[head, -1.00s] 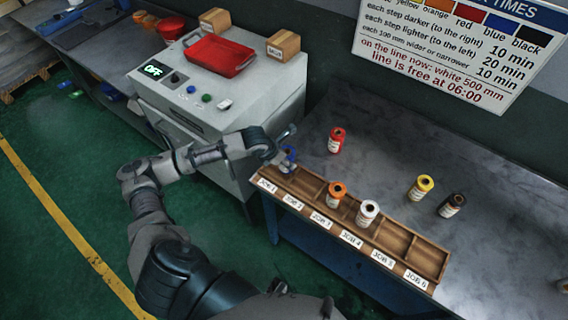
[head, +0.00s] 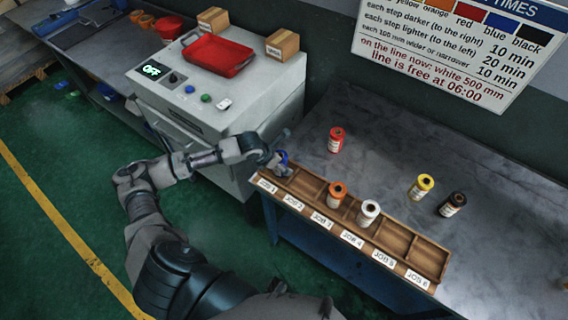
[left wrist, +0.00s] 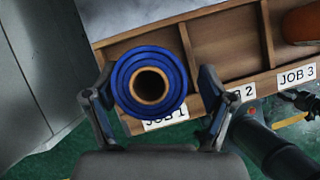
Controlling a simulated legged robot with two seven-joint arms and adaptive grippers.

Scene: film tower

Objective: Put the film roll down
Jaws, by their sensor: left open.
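The blue film roll (left wrist: 125,78) is upright at the JOB 1 compartment, at the left end of the wooden rack (left wrist: 228,38). In the head view, the blue roll (head: 282,156) is partly hidden by my left gripper (head: 277,163). In the left wrist view, my left gripper (left wrist: 158,105) is open, with one finger on each side of the roll. The roll overlaps the top of the JOB 1 label; its base is hidden, so I cannot tell whether it touches the compartment floor. My right gripper is not in view.
An orange roll (head: 337,194) and a white roll (head: 369,212) stand in the rack. Red (head: 336,140), yellow (head: 421,187) and black (head: 452,204) rolls stand on the grey table (head: 500,240) behind it. A grey machine (head: 215,125) stands close on the left.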

